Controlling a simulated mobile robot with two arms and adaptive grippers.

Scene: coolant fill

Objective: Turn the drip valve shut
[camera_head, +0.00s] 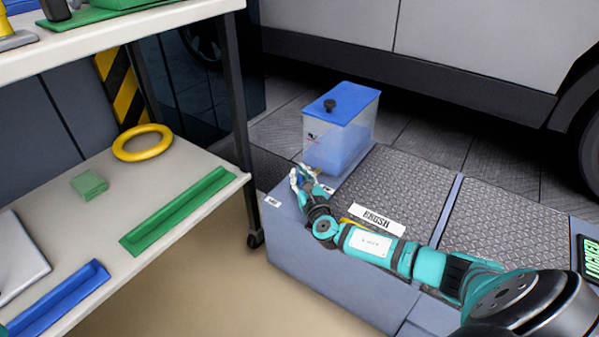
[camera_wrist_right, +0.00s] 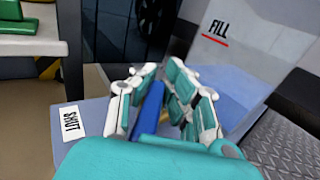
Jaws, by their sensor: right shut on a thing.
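The drip valve's blue lever (camera_wrist_right: 149,108) shows in the right wrist view between the fingers of my right gripper (camera_wrist_right: 158,80). The fingers are shut on it from both sides. In the head view my right gripper (camera_head: 303,176) is at the near left corner of the clear tank (camera_head: 338,130), which has a blue lid and blue liquid. The valve itself is mostly hidden there by my fingers. A white SHUT label (camera_wrist_right: 71,122) lies left of the lever in the wrist view, and the lever does not point straight at it. My left gripper is not in view.
The tank stands on a grey plinth (camera_head: 310,265) beside metal tread plates (camera_head: 400,185). A black knob (camera_head: 330,105) sits on its lid. A shelf unit (camera_head: 110,250) with green and blue trays and a yellow ring (camera_head: 142,142) stands left. A vehicle (camera_head: 480,40) is behind.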

